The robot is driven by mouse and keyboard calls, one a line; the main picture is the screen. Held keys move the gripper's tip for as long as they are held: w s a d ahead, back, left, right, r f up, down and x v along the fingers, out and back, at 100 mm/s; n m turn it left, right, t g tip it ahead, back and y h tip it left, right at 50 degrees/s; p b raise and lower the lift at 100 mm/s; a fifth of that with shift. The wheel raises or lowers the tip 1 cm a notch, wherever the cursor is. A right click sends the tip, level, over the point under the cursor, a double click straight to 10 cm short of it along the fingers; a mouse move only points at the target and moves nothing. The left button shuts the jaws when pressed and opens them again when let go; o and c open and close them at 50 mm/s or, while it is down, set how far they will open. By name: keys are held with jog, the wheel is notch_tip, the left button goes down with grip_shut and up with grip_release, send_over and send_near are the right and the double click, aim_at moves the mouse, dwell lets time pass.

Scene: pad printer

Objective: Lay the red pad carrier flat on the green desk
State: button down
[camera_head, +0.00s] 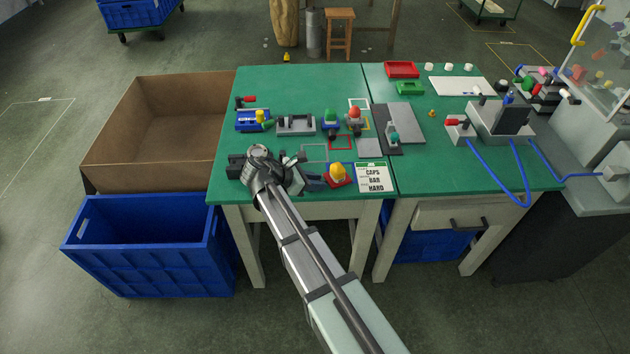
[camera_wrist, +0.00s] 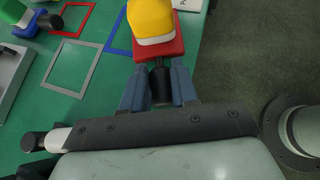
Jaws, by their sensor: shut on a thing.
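The red pad carrier (camera_head: 341,183) is a red plate with a yellow pad on top, near the front edge of the green desk (camera_head: 285,85). In the wrist view the carrier (camera_wrist: 174,48) sits just beyond my fingertips, pad side up, with a dark round handle toward me. My gripper (camera_wrist: 159,88) is shut on that handle; in the head view my gripper (camera_head: 315,183) is left of the carrier. I cannot tell whether the carrier touches the desk or hangs slightly above it. The fingers hide part of the handle.
A white label card (camera_head: 372,178) lies close to the right of the carrier. Coloured outlines, including a grey square (camera_head: 314,153), mark the desk behind it. A blue crate (camera_head: 150,245) stands on the floor at left.

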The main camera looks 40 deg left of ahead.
jog(key=shift+f, duration=0.25)
jog(key=c, duration=0.8)
grip_release()
jog(key=shift+s, duration=0.1)
jog(key=v, duration=1.3)
jog(key=shift+s+a+r, duration=0.1)
jog(key=shift+s+r, duration=0.1)
jog(key=shift+r, duration=0.05)
jog(key=shift+m, duration=0.3)
